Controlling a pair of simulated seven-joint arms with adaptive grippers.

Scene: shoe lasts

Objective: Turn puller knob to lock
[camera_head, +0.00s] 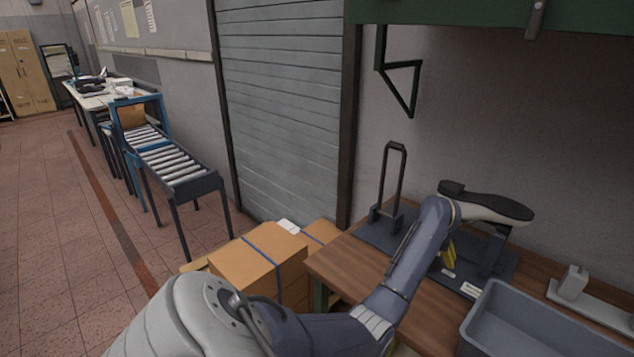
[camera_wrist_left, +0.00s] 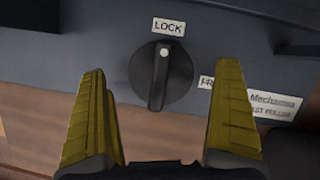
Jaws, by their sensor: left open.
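The dark round puller knob (camera_wrist_left: 161,76) sits on the front of a grey base in the left wrist view. Its raised grip runs nearly upright, and its white dot is at the top, toward the LOCK label (camera_wrist_left: 168,27). A partly covered second label (camera_wrist_left: 207,83) lies to the right. My left gripper (camera_wrist_left: 160,120) is open, its yellow fingers on either side below the knob, with a gap around it. In the head view my left gripper (camera_head: 449,254) is low at the puller base (camera_head: 375,233); the knob cannot be made out there. My right gripper is not in view.
A dark-soled shoe (camera_head: 486,206) rests sole up on the puller's post, close above my left wrist. A grey bin (camera_head: 540,320) stands at the right of the wooden bench (camera_head: 340,262). A tall metal loop (camera_head: 393,175) rises behind my forearm. Cardboard boxes (camera_head: 260,262) stand left of the bench.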

